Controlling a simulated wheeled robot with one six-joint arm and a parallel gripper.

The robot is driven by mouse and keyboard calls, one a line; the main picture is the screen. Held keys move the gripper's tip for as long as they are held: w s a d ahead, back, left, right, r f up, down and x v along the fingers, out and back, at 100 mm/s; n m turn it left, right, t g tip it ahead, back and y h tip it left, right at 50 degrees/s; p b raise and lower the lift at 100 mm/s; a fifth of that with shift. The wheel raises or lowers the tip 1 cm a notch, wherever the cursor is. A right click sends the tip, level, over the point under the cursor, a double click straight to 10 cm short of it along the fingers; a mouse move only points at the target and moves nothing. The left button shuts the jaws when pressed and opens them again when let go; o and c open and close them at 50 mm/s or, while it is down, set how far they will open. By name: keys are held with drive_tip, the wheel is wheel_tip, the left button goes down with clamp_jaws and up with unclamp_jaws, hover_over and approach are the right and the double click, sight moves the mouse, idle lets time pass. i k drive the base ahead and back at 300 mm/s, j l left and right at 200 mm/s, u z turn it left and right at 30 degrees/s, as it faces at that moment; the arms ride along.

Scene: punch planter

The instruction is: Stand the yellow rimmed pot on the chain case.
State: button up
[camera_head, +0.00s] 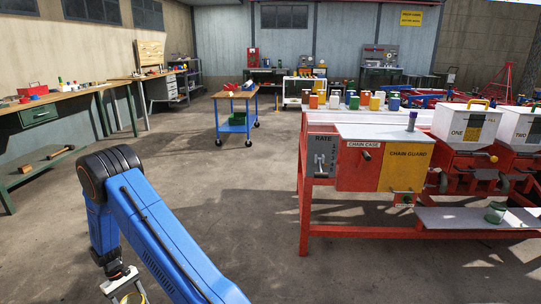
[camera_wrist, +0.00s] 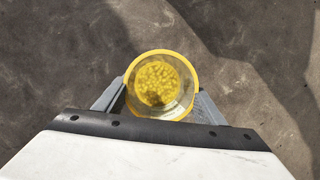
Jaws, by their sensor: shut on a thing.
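The yellow rimmed pot (camera_wrist: 190,66) is in my gripper (camera_wrist: 161,92) in the wrist view, seen from above. Its round yellow rim is whole in view, and small yellow grains cover the bottom inside. The grey fingers are shut on it from left and right. In the head view my gripper (camera_head: 124,287) is at the bottom left, and only a bit of the pot's rim shows at the picture edge. The chain case (camera_head: 352,172) is the red box with a label and a flat grey top on the machine at the right, well away from my gripper.
A yellow chain guard (camera_head: 402,172) adjoins the case. A blue cart (camera_head: 237,107) stands farther back. The floor between is open.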

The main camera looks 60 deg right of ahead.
sight(371, 133)
drive_tip(key=i+u, duration=0.2)
drive_tip(key=i, duration=0.8)
drive_tip(key=i+j+z, duration=0.1)
drive_tip(key=i+z, duration=0.2)
drive_tip(key=i, duration=0.25)
drive_tip(key=i+z, duration=0.1)
drive_tip(key=z, duration=0.35)
drive_tip(key=i+j+z, duration=0.1)
drive_tip(key=z, duration=0.8)
drive_tip(key=i+j, duration=0.05)
